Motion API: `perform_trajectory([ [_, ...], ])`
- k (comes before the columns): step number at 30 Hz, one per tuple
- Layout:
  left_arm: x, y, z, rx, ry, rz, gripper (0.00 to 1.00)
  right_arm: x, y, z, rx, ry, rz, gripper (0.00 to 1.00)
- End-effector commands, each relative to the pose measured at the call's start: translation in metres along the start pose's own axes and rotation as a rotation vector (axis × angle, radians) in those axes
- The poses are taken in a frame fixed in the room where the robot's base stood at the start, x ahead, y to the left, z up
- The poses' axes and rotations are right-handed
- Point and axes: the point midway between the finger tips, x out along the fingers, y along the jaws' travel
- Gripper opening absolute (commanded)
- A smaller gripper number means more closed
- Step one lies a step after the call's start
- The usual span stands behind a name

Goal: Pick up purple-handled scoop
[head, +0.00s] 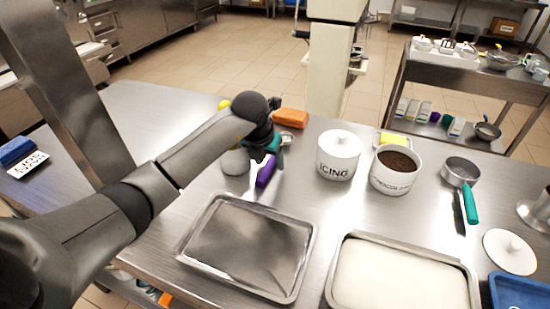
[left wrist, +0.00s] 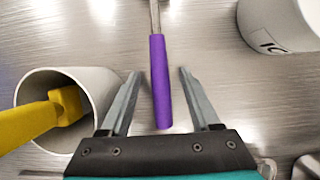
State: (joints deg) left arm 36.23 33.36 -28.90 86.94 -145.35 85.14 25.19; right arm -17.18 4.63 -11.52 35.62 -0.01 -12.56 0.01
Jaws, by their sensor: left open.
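The purple-handled scoop (head: 266,172) lies on the steel table behind the empty tray in the head view. In the left wrist view its purple handle (left wrist: 160,85) points toward my gripper, and its metal end runs out of the top of the picture. My left gripper (left wrist: 158,72) is open, with one finger on each side of the handle and a gap on both sides. In the head view the left gripper (head: 270,150) is partly hidden by my wrist. The right gripper does not show.
A grey cup (left wrist: 92,88) with a yellow-handled tool (left wrist: 45,115) stands close left of the left finger. The white ICING jar (head: 338,158) stands to the right. A metal tray (head: 302,262) lies in front. An orange item (head: 292,117) lies behind.

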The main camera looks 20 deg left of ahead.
Motion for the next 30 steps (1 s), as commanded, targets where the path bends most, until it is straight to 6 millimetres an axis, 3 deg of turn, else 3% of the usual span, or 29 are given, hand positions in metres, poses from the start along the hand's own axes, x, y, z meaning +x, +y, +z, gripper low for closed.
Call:
perform_trajectory([
  [20,0.0069,0.0002,-0.0014,0.001,0.000,0.000,0.63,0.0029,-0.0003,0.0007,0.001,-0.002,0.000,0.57],
  [30,0.0064,0.0001,-0.0013,0.000,0.000,0.000,0.26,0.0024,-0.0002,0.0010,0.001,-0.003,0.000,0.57],
])
